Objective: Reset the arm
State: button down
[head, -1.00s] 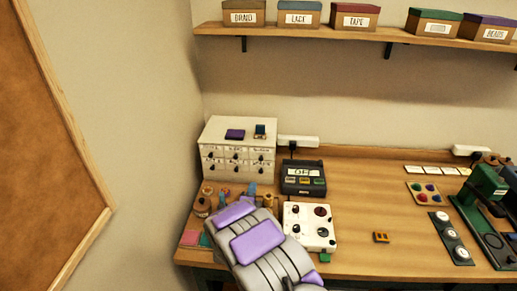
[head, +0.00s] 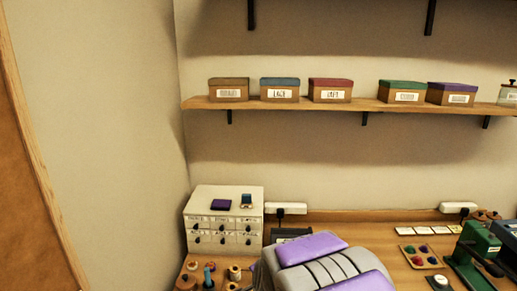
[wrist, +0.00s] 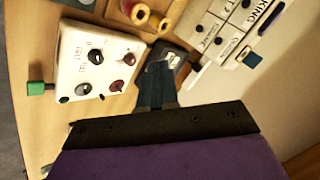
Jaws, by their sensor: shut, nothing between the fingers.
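My gripper (wrist: 157,84) shows in the wrist view as dark fingers shut together, with nothing between them. They point at a dark box (wrist: 180,55), partly hidden behind them; I cannot tell if they touch it. My grey and purple arm (head: 325,265) rises at the bottom of the head view and hides much of the table there. The gripper itself does not show in the head view.
A white panel with knobs (wrist: 98,62) lies left of the fingers in the wrist view. A white drawer cabinet (head: 223,222) stands at the table's left by the wall. A shelf (head: 365,104) with several boxes runs above. Thread spools (head: 234,272) sit below the cabinet.

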jog(key=s+d+r+n+g, duration=0.2)
jog(key=s+d+n+g, duration=0.1)
jog(key=s, duration=1)
jog(key=s+d+r+n+g, duration=0.2)
jog(key=s+d+n+g, duration=0.1)
jog(key=s, duration=1.1)
jog(key=s+d+r+n+g+h, duration=0.1)
jog(key=s+d+n+g, duration=0.3)
jog(key=s, duration=1)
jog(key=d+r, duration=0.1)
jog(key=d, duration=0.1)
jog(key=shift+s+d+r+b, duration=0.25)
jog(key=shift+d+b, duration=0.05)
